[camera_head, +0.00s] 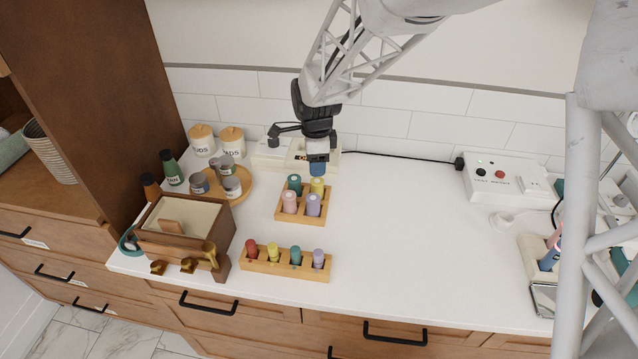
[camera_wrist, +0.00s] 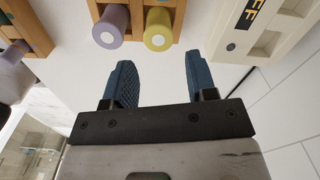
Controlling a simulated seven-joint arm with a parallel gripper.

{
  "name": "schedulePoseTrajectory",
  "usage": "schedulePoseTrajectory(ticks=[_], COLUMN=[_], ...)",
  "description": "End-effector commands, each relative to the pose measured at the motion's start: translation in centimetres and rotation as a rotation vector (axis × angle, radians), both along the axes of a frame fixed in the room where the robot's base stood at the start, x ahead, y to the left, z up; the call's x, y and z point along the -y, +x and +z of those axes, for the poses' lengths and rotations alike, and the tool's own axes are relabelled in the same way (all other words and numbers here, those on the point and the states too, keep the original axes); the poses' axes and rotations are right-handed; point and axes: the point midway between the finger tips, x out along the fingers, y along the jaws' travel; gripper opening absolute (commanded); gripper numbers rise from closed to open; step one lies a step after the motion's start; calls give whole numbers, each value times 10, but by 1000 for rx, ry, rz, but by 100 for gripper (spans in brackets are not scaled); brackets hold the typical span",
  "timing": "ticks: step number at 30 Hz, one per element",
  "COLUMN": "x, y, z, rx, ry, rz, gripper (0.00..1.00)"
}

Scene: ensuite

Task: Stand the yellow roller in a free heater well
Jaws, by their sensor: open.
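A yellow roller (camera_head: 317,186) stands in the back right of a square wooden block (camera_head: 305,219), with teal, pink and lilac rollers. It shows in the wrist view (camera_wrist: 159,30) beside the lilac one. Another yellow roller (camera_head: 272,252) stands in the long front rack (camera_head: 285,272) between red and teal ones. My gripper (camera_head: 318,168) is just behind and above the block, its blue fingers open and empty in the wrist view (camera_wrist: 157,78). A cream unit with an OFF label (camera_head: 273,152), apparently the heater, is at the wall behind my gripper. Its recesses show partly in the wrist view (camera_wrist: 265,44).
A wooden box (camera_head: 160,240) stands at the front left. Jars sit on a round tray (camera_head: 243,190), with bottles and canisters (camera_head: 232,140) around it. A white control box (camera_head: 505,181) is at the back right. The middle right of the counter (camera_head: 410,240) is clear.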

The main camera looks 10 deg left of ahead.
Motion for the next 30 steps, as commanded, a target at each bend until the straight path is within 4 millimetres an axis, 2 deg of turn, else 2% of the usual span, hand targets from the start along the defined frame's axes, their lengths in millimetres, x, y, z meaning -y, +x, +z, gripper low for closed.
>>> schedulePoseTrajectory(ticks=[7,16,30], x=[0,1,1], y=[0,-1,-1], z=[-3,-24,-31], rx=[-1,-1,-2], ry=[0,0,-1], rz=[1,1,2], gripper=[52,52,52])
